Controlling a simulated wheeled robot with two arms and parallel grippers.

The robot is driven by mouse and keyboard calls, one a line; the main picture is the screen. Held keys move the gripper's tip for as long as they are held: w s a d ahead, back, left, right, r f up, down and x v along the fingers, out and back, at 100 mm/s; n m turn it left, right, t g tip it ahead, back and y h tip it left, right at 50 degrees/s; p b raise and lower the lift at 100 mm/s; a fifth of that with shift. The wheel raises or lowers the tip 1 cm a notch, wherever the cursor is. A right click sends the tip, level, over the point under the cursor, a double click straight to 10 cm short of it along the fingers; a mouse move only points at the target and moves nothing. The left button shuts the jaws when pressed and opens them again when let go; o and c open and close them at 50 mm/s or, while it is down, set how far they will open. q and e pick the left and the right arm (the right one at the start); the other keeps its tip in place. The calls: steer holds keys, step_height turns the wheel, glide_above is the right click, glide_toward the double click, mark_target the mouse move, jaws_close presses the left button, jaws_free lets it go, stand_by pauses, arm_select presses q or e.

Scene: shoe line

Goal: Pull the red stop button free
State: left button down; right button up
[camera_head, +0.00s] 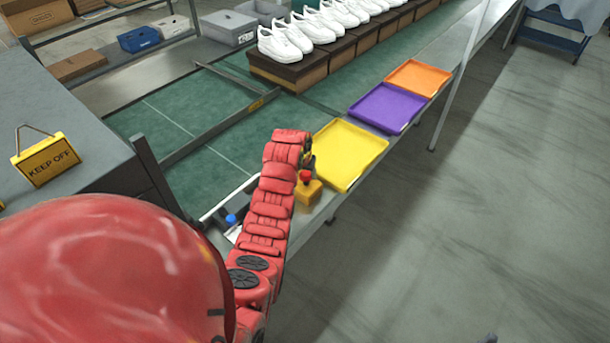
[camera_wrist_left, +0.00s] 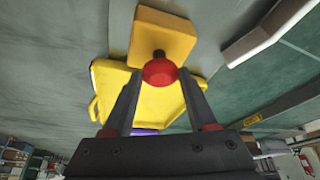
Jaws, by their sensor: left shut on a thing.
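The red stop button (camera_head: 305,176) sits on a small yellow box (camera_head: 308,193) at the edge of the line, just in front of the yellow tray. In the left wrist view, the red button (camera_wrist_left: 160,72) is round, with a short dark stem between it and the yellow box (camera_wrist_left: 163,35). My left gripper (camera_wrist_left: 160,77) is shut on the button, one finger on each side. In the head view my red left arm reaches up to it and mostly hides the gripper (camera_head: 307,158). My right gripper is not in view.
The yellow tray (camera_head: 345,153) lies close beyond the box, then a purple tray (camera_head: 388,107) and an orange tray (camera_head: 418,78). White shoes (camera_head: 285,42) stand on brown boxes behind. A "KEEP OFF" sign (camera_head: 46,160) is at left. Floor at right is clear.

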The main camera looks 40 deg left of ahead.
arm_select(q)
steer(key=c, duration=0.6)
jaws_free()
steer(key=shift+w+r, duration=0.1)
steer(key=shift+r, duration=0.1)
steer(key=o, duration=0.4)
steer(key=p+v, duration=0.6)
steer(key=v, duration=1.1)
steer(key=shift+s+r, duration=0.15)
steer(key=shift+s, duration=0.05)
steer(key=shift+w, duration=0.1)
